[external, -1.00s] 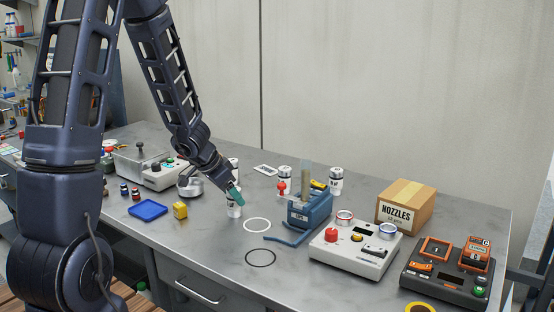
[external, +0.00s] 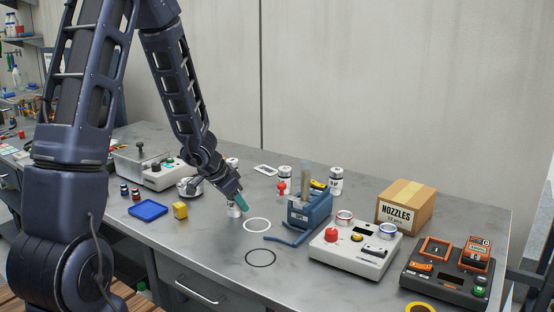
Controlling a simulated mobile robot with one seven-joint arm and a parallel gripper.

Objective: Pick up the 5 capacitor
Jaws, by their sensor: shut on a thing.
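Several white cylindrical capacitors stand on the grey workbench. One capacitor (external: 233,211) is at my gripper (external: 240,203), left of the white ring; my gripper is shut on it. The teal fingertips cover its upper part, and its label cannot be read. Another capacitor (external: 232,164) stands behind my wrist, partly hidden. Two more stand farther back, one (external: 284,174) behind the blue holder and one (external: 336,181) to its right. Their numbers are too small to read.
A white ring (external: 257,225) and a black ring (external: 260,258) lie on the bench. The blue holder (external: 311,211), a white control box (external: 354,249) and a nozzles carton (external: 405,206) stand to the right.

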